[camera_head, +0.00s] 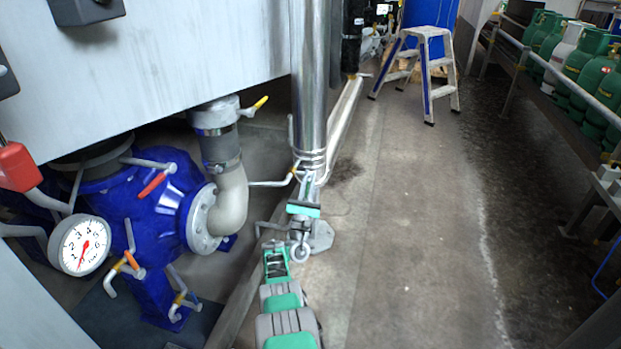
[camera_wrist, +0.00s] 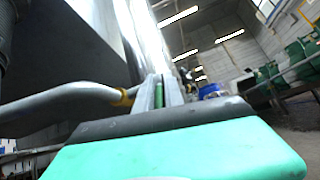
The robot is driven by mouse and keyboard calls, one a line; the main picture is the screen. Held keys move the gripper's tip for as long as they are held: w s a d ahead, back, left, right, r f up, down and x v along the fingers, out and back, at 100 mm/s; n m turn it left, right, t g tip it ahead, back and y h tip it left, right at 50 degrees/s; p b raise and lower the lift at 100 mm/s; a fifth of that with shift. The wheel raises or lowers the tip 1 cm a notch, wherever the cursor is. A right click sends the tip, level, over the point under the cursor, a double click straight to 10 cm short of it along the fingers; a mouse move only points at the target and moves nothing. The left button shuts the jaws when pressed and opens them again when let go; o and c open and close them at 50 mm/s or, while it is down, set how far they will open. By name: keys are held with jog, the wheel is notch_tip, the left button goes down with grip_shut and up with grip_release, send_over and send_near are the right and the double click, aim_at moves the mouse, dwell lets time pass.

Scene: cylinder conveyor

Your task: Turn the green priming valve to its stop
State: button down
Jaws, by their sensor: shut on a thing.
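My gripper (camera_head: 307,181) is at the foot of the upright steel pipe (camera_head: 311,80), low beside the blue pump. In the wrist view my gripper's fingers (camera_wrist: 166,90) are shut on a narrow green piece, which I take as the green priming valve's handle (camera_wrist: 159,95). Only a sliver of it shows between the fingers. In the head view the fingers and wrist hide it, and its turn angle cannot be told. A grey bent pipe with a yellow ring (camera_wrist: 60,105) comes in from the left, close to the fingers.
The blue pump (camera_head: 165,215) carries a red handle (camera_head: 152,184), an orange handle (camera_head: 131,260) and a dial gauge (camera_head: 80,245). A yellow-handled valve (camera_head: 261,102) is above. A step stool (camera_head: 420,65) stands farther back. Green gas cylinders (camera_head: 585,65) line the right. The middle floor is clear.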

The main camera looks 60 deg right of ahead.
dwell(0.5)
jog(key=c, duration=1.5)
grip_release()
jog(key=shift+d, duration=0.1)
jog(key=shift+o, duration=0.2)
